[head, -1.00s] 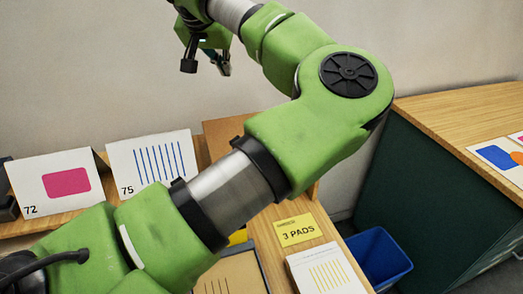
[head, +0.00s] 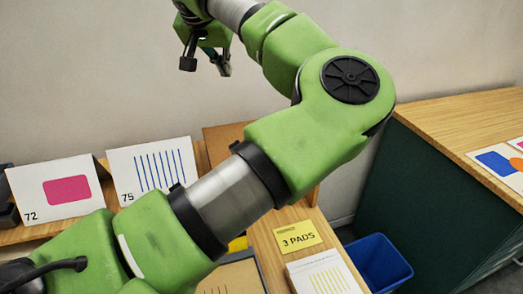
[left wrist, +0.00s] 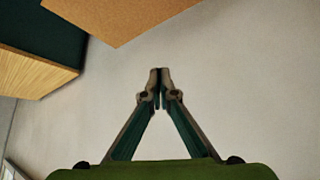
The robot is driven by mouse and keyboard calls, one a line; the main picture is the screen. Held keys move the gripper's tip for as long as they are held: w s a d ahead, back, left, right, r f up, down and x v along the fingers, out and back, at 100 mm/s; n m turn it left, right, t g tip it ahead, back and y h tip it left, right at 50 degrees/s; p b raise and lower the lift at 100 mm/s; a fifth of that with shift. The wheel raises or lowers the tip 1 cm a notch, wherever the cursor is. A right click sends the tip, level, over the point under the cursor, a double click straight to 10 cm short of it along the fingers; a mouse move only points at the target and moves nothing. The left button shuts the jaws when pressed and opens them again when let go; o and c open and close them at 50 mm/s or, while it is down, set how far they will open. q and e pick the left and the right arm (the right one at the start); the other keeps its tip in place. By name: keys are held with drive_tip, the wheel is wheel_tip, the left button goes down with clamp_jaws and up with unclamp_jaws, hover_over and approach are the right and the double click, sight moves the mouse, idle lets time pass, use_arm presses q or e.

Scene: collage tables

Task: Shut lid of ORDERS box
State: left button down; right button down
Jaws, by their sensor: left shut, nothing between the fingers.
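No box with a readable ORDERS label shows. A plain brown panel (head: 222,137) stands upright behind my left arm, mostly hidden by it; I cannot tell whether it is the box's lid. A brown board (left wrist: 120,15) also shows at the top of the left wrist view, apart from the fingertips. My left gripper (head: 206,66) is raised in front of the wall, above and left of the panel. In the left wrist view, its fingertips (left wrist: 159,75) meet, shut and empty. My right gripper is not in view.
Cards marked 72 (head: 67,190) and 75 (head: 150,164) stand on the left shelf. A yellow 3 PADS label (head: 297,237) and a striped pad (head: 322,278) lie on the wooden table. A blue bin (head: 378,263) stands beside a green-sided counter (head: 425,200). My arm hides the middle.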

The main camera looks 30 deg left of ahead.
use_arm(q)
wheel_tip(320, 180, up, 6)
drive_tip(key=p, duration=0.4)
drive_tip(key=shift+f, duration=0.1)
drive_tip(key=shift+f, duration=0.1)
idle(1.3)
